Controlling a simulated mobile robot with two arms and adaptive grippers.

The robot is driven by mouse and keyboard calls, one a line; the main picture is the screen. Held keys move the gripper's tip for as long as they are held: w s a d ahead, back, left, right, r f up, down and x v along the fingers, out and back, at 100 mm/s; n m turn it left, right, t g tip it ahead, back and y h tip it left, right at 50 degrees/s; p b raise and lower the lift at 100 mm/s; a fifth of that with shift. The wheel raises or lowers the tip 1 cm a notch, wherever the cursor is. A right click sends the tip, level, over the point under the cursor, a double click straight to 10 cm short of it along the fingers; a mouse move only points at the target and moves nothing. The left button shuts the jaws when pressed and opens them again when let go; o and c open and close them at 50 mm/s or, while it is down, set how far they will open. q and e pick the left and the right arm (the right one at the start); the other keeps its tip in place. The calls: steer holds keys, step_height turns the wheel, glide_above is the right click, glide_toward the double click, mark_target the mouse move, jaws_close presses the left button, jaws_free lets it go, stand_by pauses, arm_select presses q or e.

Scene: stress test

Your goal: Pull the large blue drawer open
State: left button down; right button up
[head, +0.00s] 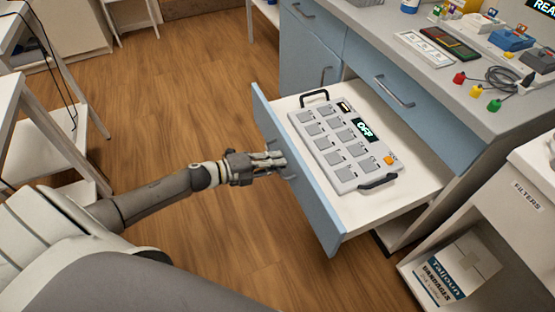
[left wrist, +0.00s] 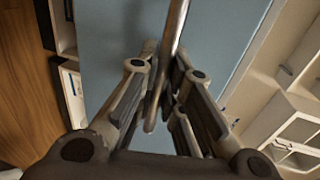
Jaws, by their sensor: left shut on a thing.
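The large blue drawer (head: 303,187) stands pulled out from the cabinet in the head view, its white inside showing. A grey panel with square buttons and an "OFF" display (head: 345,143) lies in it, with a black handle at each end. My left gripper (head: 280,160) is at the drawer's front, shut on its metal handle. In the left wrist view the handle (left wrist: 176,30) runs between the fingers (left wrist: 160,95), in front of the blue drawer face (left wrist: 115,50). The fingers hide part of the handle. My right gripper is not in view.
A grey worktop (head: 420,60) above holds trays, coloured plugs and cables. Another blue drawer (head: 400,95) under it is closed. A white shelf unit (head: 525,195) with a bandages box (head: 455,268) stands at right. White tables (head: 65,130) stand at left. Wooden floor (head: 200,75) between is clear.

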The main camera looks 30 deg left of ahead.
arm_select(q)
steer(key=c, duration=1.5)
jaws_free()
steer(key=shift+c, duration=0.2)
steer(key=v, duration=1.2)
steer(key=shift+f, duration=0.1)
